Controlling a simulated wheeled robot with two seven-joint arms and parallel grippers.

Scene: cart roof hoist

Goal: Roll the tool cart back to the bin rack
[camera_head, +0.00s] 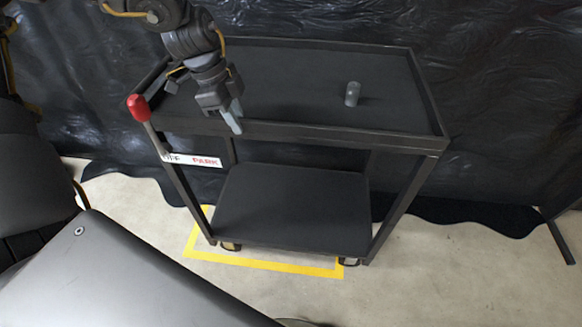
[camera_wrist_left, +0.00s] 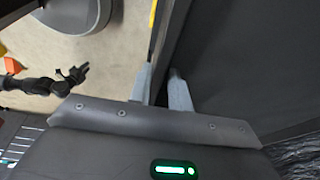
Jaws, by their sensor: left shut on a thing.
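The dark tool cart (camera_head: 300,129) stands upright with a top tray and a lower shelf (camera_head: 295,210). My left gripper (camera_head: 233,118) is shut on the near rim of the top tray, left of its middle. In the left wrist view its fingers (camera_wrist_left: 163,90) straddle the cart's rim (camera_wrist_left: 174,45). A lever with a red knob (camera_head: 138,107) leans left at the cart's near left corner, beside a label reading OFF and PARK (camera_head: 207,162). In the left wrist view a small dark arm ends in what looks like my right gripper (camera_wrist_left: 76,78); its jaws are unclear. I cannot identify the bin rack.
A grey cylinder (camera_head: 352,94) stands upright on the top tray, right of the middle. Yellow tape (camera_head: 265,265) marks the floor around the cart's wheels. A black wrinkled curtain (camera_head: 490,110) hangs behind. Pale floor (camera_head: 450,270) is clear at the right.

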